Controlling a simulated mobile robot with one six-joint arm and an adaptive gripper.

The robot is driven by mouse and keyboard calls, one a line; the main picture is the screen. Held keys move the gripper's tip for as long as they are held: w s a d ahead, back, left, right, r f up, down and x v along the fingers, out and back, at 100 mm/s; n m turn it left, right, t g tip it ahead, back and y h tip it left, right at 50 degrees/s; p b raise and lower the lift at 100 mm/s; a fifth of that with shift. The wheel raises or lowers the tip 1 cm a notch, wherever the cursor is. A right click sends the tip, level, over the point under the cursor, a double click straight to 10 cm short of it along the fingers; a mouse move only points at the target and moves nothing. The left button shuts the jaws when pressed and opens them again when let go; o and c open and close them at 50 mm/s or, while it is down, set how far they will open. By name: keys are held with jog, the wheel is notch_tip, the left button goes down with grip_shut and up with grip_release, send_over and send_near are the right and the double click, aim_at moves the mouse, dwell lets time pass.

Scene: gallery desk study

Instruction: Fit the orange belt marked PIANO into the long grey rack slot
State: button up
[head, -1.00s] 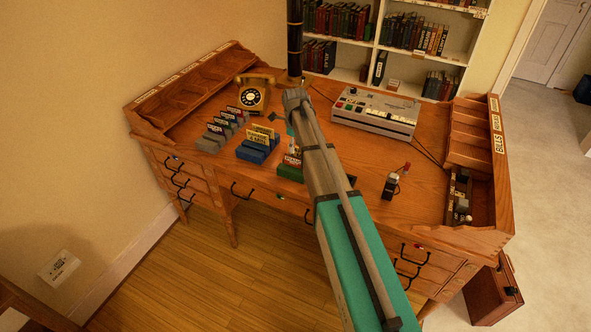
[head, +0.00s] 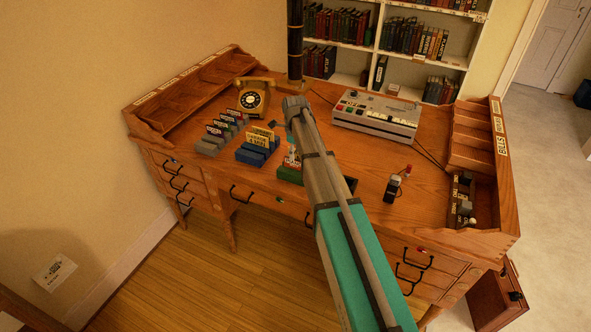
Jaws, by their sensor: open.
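No label reading PIANO is legible, so I cannot tell which piece is the orange belt. Yellow-orange labelled cards (head: 259,135) stand upright in a blue rack (head: 250,155) on the desk. The long grey rack (head: 209,148) is left of it, a stepped row with several dark labelled cards (head: 222,128) standing in it. A green rack (head: 288,175) at the right holds a red and white piece, partly behind my arm. My gripper (head: 281,129) is small and mostly hidden behind my wrist, above the desk near the blue and green racks. It is open, with nothing visible in it.
A yellow telephone (head: 253,98) stands behind the racks. A grey machine with buttons (head: 376,115) is at the back right. A small black device (head: 392,188) stands right of my arm. Raised wooden compartments edge the desk (head: 430,190) on both sides. Its right-middle surface is mostly clear.

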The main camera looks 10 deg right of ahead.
aim_at(295, 167)
jog(key=shift+w+f+b, duration=0.15)
jog(key=shift+f+b, duration=1.7)
jog(key=shift+f, duration=0.3)
grip_shut()
